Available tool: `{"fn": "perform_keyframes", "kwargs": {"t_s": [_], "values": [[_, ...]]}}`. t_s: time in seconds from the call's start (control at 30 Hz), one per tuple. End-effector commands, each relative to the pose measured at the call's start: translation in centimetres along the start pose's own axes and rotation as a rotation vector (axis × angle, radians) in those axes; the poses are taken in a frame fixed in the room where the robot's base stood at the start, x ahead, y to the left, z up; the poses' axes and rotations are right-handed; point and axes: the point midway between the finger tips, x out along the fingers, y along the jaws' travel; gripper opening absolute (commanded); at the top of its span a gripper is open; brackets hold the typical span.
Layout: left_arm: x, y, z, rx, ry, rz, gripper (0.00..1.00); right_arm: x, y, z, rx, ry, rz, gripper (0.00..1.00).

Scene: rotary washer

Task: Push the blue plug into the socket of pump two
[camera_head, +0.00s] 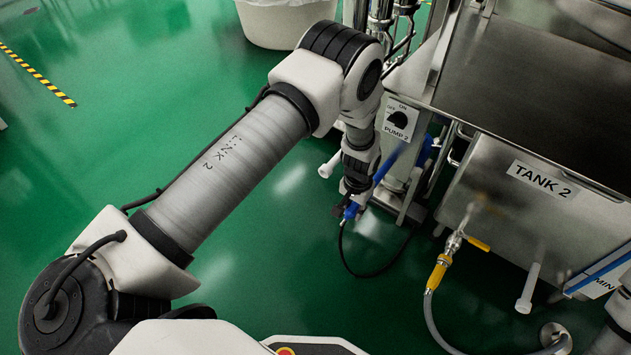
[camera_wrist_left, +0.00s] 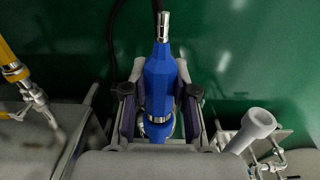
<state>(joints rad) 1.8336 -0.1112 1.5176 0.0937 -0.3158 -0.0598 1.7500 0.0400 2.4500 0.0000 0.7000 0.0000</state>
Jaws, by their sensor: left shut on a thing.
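My left gripper (camera_head: 349,208) is at the end of the arm coming in from the left, low over the green floor beside the tank stand. It is shut on the blue plug (camera_wrist_left: 160,80). In the left wrist view the gripper's two dark fingers (camera_wrist_left: 159,108) press on both sides of the plug's blue body, and its metal end points up the picture. A black cable hangs below the gripper in the head view. The PUMP 2 switch plate (camera_head: 398,119) is above and right of the gripper. I cannot make out the pump's socket clearly. My right gripper does not show.
A steel tank labelled TANK 2 (camera_head: 541,181) stands at the right. A yellow-handled valve with a hose (camera_head: 438,272) hangs from it. White stand feet and blue parts (camera_head: 426,152) crowd the space beside the gripper. A white tub (camera_head: 285,22) is at the back. The left floor is clear.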

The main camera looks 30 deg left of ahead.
Motion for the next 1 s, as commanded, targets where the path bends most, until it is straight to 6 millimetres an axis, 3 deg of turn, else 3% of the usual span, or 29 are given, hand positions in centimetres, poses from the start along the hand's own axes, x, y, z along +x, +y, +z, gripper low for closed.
{"fn": "perform_keyframes", "kwargs": {"t_s": [0.1,0.13,0.2,0.57,0.83,1.0], "values": [[0.1,0.0,-0.3,0.000,0.001,0.000,0.00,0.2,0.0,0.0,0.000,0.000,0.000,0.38],[0.0,0.0,-0.3,0.000,0.001,0.000,0.34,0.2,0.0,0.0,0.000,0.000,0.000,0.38],[0.0,0.0,-0.2,0.000,0.000,0.000,0.56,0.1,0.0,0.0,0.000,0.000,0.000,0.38],[-0.6,0.0,-0.3,0.001,0.001,0.000,0.56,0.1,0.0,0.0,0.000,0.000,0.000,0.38],[-5.7,0.0,-0.3,0.000,0.003,-0.001,0.56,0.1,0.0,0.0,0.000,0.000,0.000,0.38],[-7.4,0.0,-0.2,0.000,0.001,0.000,0.56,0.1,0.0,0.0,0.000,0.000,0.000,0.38]]}}
